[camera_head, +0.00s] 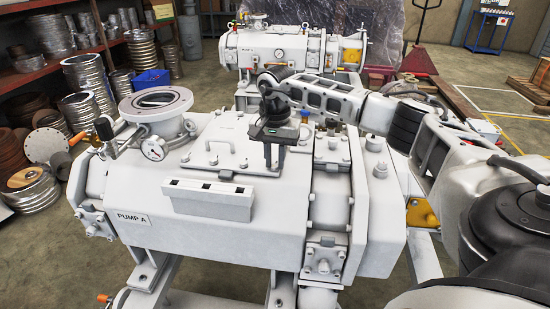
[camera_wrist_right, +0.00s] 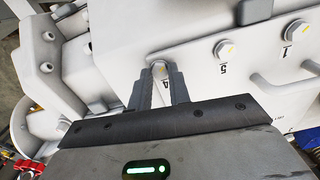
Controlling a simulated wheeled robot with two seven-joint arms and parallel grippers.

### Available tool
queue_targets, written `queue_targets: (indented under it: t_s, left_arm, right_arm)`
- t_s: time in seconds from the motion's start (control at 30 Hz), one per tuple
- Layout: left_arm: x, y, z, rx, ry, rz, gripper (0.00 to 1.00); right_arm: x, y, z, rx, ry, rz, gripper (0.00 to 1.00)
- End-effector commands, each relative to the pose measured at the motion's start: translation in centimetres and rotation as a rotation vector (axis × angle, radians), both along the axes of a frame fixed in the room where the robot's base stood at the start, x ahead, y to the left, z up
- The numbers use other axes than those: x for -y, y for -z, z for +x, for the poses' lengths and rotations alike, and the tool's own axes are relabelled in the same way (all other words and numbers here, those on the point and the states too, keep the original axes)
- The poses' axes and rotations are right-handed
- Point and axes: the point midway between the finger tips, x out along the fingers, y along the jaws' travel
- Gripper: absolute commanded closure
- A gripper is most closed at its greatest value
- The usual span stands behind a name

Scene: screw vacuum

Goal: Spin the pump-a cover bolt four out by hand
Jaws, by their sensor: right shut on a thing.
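Pump A (camera_head: 150,195) is a large light-grey housing with a bolted cover plate (camera_head: 215,148) on top. My right gripper (camera_head: 274,165) points down at the cover's right edge. In the right wrist view the gripper (camera_wrist_right: 158,76) has its two fingertips on either side of the bolt head marked 4 (camera_wrist_right: 159,68), shut on it. The bolt's shank is hidden. Bolt 5 (camera_wrist_right: 226,49) and bolt 1 (camera_wrist_right: 297,30) show on the same cover, clear of the fingers. My left gripper is not in view.
A white slotted tray (camera_head: 210,207) rests on the pump in front of the cover. A cover handle (camera_wrist_right: 282,88) lies right of the fingers in the wrist view. A second pump (camera_head: 265,48) stands behind.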

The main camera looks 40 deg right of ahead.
Motion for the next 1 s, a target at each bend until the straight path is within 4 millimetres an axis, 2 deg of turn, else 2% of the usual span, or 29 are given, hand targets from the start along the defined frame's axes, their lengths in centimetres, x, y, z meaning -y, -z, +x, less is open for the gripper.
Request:
queue_targets:
  t_s: [0.03,0.3,0.73,0.77,0.83,1.0]
  left_arm:
    - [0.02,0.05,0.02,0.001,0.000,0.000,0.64]
    - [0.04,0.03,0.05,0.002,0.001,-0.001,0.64]
    - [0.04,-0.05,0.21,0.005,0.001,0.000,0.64]
    - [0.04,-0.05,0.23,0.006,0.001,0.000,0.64]
    - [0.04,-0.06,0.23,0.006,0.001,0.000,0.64]
    - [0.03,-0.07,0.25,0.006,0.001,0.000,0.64]
  right_arm:
    - [-0.11,0.57,-0.29,-0.014,-0.023,-0.001,1.00]
    - [-0.14,0.59,-0.29,-0.015,-0.087,0.001,1.00]
    - [-0.18,0.60,-0.29,-0.016,-0.095,0.001,1.00]
    - [-0.18,0.60,-0.29,-0.016,-0.095,0.001,0.78]
    - [-0.18,0.57,-0.26,-0.014,-0.094,0.001,0.59]
    - [-0.19,0.40,-0.13,-0.008,-0.094,0.001,0.59]
